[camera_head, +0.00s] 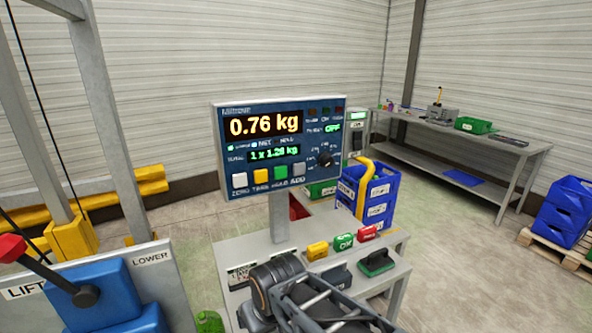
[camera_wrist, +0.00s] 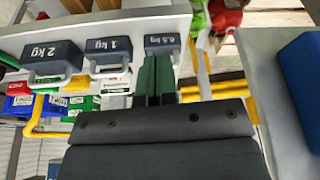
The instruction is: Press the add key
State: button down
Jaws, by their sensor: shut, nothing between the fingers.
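The scale's display panel (camera_head: 278,145) stands on a grey post in the head view and reads 0.76 kg, with 1 x 1.26 kg below. A row of keys runs along its lower edge: white, yellow, green and, at the right, the pale add key (camera_head: 299,170), labelled ADD. The add key is not seen in the wrist view. My gripper (camera_wrist: 155,68) shows in the wrist view, its dark green fingers together and empty, near a 0.5 kg weight (camera_wrist: 162,44). In the head view my arm is low, below the panel and apart from the keys.
The bench (camera_head: 235,250) holds yellow, green and red blocks and dark weights. A 2 kg weight (camera_wrist: 52,61) and a 1 kg weight (camera_wrist: 108,55) show in the wrist view. Blue crates (camera_head: 378,195) stand behind. A lift control box (camera_head: 105,300) is at left.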

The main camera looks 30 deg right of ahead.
aim_at(299, 169)
jog(key=w+d+r+m+t, duration=0.1)
jog(key=w+d+r+m, duration=0.2)
jog(key=d+r, duration=0.3)
jog(key=w+d+r+m+t+h, duration=0.1)
jog(key=w+d+r+m+t, duration=0.1)
jog(key=w+d+r, duration=0.3)
jog(key=w+d+r+m+t+h, duration=0.1)
jog(key=w+d+r+m+t, duration=0.1)
jog(key=w+d+r+m, duration=0.2)
jog(key=d+r+m, duration=0.1)
jog(key=d+r, duration=0.2)
jog(key=d, duration=0.3)
jog(key=shift+d, duration=0.4)
jog(key=shift+w, duration=0.15)
jog(key=w+d+p, duration=0.1)
jog(key=w+p, duration=0.3)
jog(key=w, duration=0.4)
jog(key=shift+w+p, duration=0.25)
jog(key=shift+p, duration=0.05)
jog(key=shift+w, duration=0.15)
dwell(0.7)
jog(key=shift+w+d, duration=0.1)
jog(key=shift+w, duration=0.2)
